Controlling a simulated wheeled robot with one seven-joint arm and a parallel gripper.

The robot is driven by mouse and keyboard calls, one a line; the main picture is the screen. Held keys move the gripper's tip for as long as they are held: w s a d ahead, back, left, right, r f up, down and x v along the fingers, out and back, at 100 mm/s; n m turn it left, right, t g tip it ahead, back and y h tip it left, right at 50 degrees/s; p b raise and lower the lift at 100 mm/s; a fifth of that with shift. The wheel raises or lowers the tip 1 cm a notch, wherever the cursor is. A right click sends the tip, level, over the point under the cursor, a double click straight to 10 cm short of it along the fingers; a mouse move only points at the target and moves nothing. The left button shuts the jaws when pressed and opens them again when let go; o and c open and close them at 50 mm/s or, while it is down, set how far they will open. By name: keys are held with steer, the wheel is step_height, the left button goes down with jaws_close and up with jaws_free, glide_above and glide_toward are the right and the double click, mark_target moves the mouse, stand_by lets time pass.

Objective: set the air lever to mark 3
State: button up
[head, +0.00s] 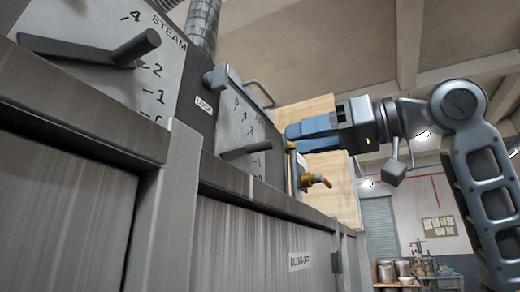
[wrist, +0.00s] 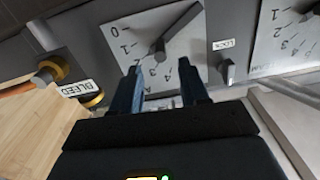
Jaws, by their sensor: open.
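The air lever (head: 246,151) is a dark grey bar on a pale dial plate (head: 236,120) in the middle of the head view. In the wrist view the lever (wrist: 182,28) slants across the plate (wrist: 135,32), which carries marks 0 to 4. Which mark it stands at I cannot tell. My gripper (head: 287,132) points left at the panel in the head view, right of the lever and a little above it. In the wrist view my gripper (wrist: 163,80) has its two fingers apart, with the plate between and beyond them. The lever lies beyond the fingertips, and nothing is held.
The steam dial's lever (head: 135,50) is at left in the head view. A lock knob (wrist: 227,70) sits beside the air dial. A brass valve (head: 308,180) is below my gripper; the wrist view shows a bleed label (wrist: 78,88). A grey ledge (head: 260,198) runs below the dials.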

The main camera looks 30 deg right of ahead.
mark_target(266, 147)
steer(key=shift+p+x, duration=0.8)
steer(key=shift+x, duration=3.05)
steer(key=shift+c, duration=0.2)
jaws_close()
